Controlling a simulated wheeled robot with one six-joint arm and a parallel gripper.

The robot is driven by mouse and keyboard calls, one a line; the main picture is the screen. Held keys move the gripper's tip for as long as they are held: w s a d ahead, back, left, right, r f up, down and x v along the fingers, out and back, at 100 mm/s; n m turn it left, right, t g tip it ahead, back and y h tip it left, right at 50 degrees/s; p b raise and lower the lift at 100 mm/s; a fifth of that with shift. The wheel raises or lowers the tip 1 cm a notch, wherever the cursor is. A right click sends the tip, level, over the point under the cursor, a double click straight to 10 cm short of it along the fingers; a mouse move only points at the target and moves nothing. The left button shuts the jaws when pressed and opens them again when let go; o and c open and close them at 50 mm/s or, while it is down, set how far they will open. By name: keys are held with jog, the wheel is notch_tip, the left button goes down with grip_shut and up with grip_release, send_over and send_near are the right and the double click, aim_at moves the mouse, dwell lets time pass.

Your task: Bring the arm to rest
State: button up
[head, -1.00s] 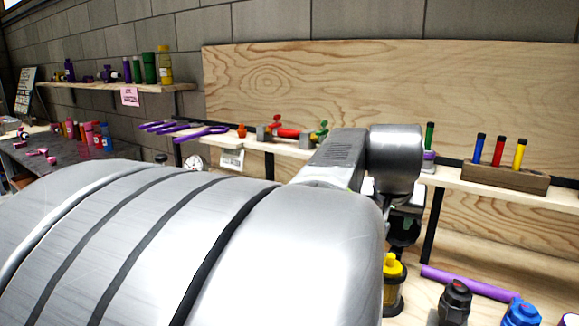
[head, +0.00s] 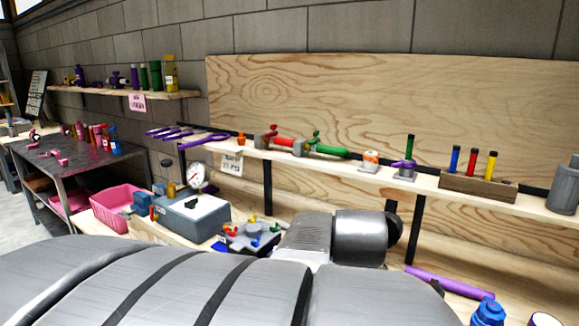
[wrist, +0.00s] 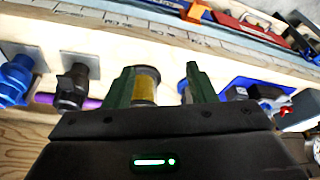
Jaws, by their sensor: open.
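My arm's broad silver links (head: 200,285) fill the lower part of the head view, with a grey wrist joint (head: 362,238) at their far end. My gripper (wrist: 162,82) is hidden in the head view. In the wrist view its two dark green fingers stand apart, open. A clear canister with a yellow filter (wrist: 146,86) shows beyond the fingers, close to the left one in the picture. I see no grip on it; whether a finger touches it I cannot tell.
Blue (wrist: 14,80) and black (wrist: 72,88) fittings stand left in the wrist view. A purple tube (head: 462,281) lies at right on the bench. A grey box (head: 193,218) with a gauge and a pink bin (head: 118,206) stand at left. A shelf (head: 455,186) runs along the back.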

jog(key=shift+s+a+f, duration=0.1)
jog(key=shift+s+f, duration=0.1)
jog(key=shift+s, duration=0.1)
